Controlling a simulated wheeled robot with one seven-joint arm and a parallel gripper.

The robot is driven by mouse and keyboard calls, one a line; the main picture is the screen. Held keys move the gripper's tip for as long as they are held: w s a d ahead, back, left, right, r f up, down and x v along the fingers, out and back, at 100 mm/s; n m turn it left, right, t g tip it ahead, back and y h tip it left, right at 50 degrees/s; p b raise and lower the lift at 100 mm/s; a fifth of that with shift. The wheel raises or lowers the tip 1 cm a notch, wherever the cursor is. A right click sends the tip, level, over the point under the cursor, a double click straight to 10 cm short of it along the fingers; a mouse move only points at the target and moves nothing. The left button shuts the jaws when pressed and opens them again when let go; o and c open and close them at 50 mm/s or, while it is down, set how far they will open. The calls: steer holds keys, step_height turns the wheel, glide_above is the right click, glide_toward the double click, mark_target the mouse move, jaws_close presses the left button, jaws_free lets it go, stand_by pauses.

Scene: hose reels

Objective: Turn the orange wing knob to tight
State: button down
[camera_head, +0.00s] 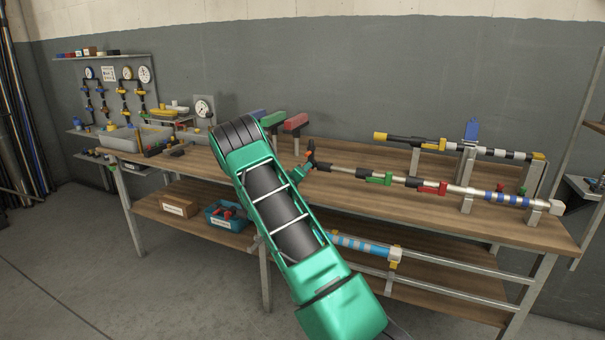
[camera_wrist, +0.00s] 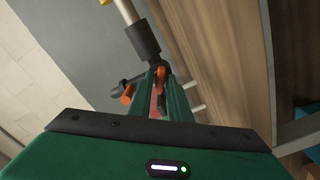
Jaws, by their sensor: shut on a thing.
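The orange wing knob (camera_wrist: 159,71) shows between my fingertips in the wrist view, at the end of a dark pipe fitting (camera_wrist: 143,40). My gripper (camera_wrist: 160,76) has its two green fingers closed on the knob, and they hide part of it. Another orange piece (camera_wrist: 127,94) shows just left of the fingers, beside a black stub. In the head view a small orange part (camera_head: 311,146) shows at the left end of the long pipe. My green arm covers most of the gripper there. I cannot read the knob's turn angle.
The long pipe with green (camera_head: 380,179) and red (camera_head: 432,187) handles runs right along the wooden bench (camera_head: 400,207). A yellow-and-black pipe (camera_head: 408,140) lies behind it. Green and red blocks (camera_head: 295,121) stand behind my arm. A grey tray (camera_head: 125,139) is at the left.

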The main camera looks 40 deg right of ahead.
steer(key=m, duration=0.5)
steer(key=shift+f+m, duration=0.3)
steer(key=shift+f, duration=0.1)
steer(key=m, duration=0.5)
steer(key=shift+a, duration=0.1)
steer(key=shift+m, duration=0.3)
steer(key=c, duration=1.8)
jaws_free()
steer(key=shift+c, duration=0.2)
steer(key=shift+r, duration=0.15)
steer(key=v, duration=1)
steer(key=shift+a, duration=0.35)
steer(key=shift+s, duration=0.1)
